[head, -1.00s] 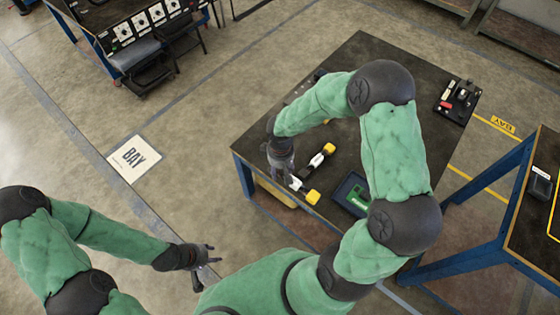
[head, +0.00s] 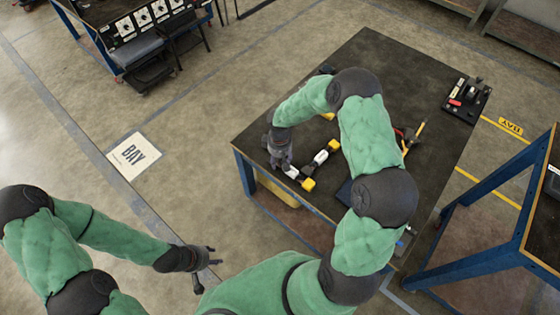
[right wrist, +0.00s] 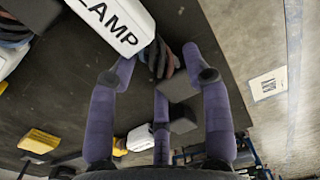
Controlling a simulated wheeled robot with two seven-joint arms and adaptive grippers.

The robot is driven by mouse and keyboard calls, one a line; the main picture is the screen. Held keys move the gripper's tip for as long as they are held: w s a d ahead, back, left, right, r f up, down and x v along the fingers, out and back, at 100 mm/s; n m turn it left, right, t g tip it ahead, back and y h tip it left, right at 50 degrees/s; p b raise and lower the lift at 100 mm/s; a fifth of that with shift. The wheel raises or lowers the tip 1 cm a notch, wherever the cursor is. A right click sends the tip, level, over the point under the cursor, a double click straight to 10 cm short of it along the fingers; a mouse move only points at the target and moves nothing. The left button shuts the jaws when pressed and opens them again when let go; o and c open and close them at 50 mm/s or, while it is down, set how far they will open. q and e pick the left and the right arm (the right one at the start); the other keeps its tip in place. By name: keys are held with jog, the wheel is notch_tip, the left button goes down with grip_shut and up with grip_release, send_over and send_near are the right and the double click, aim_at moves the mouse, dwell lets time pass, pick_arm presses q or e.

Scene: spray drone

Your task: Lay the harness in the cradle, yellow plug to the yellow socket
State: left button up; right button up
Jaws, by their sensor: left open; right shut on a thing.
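My right gripper (head: 282,163) is over the near left part of the dark table, its fingers closed around a piece that the hand largely hides. I take it to be the harness. A white block (right wrist: 120,25) lettered "LAMP" shows close to its fingertips in the right wrist view. Beside the gripper are a yellow block (head: 308,184) and a white piece (head: 320,157) with a yellow end (head: 334,145). Which yellow part is plug or socket I cannot tell. My left gripper (head: 211,256) is open and empty, low over the floor, away from the table.
My right arm covers much of the table (head: 390,60). Tools with red and yellow handles (head: 412,138) lie behind it. A black tray of parts (head: 466,100) is at the far right. A blue-legged table (head: 500,240) stands right. The table's back is clear.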

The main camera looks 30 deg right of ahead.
jog(key=shift+f, duration=0.15)
jog(key=o, duration=1.3)
jog(key=shift+o, duration=0.2)
jog(key=shift+r, duration=0.2)
